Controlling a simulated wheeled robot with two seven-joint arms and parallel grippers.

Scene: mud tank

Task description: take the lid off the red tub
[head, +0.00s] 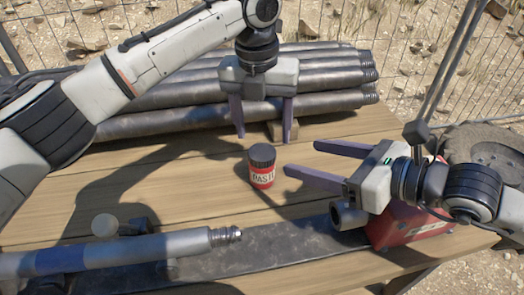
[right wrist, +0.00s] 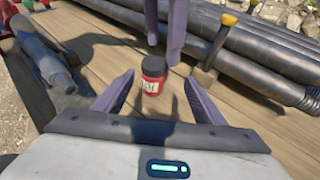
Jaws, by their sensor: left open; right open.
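The red tub (head: 262,176) stands upright on the wooden table near the middle of the head view. Its dark lid (head: 262,155) sits on top. In the right wrist view the tub (right wrist: 152,87) and lid (right wrist: 154,66) show beyond and between my right fingers. My left gripper (head: 263,136) is open, pointing down, behind and above the tub, with empty fingers. My right gripper (head: 300,159) is open and lies low to the right of the tub, its fingers pointing toward it. Neither gripper appears to touch the tub.
Several dark pipes (head: 330,103) are stacked along the back of the table. A dark metal strip (head: 270,248) and a grey-blue tool (head: 120,255) lie in front. A red box (head: 408,228) stands at right under my right arm. Bare planks (head: 190,190) lie left of the tub.

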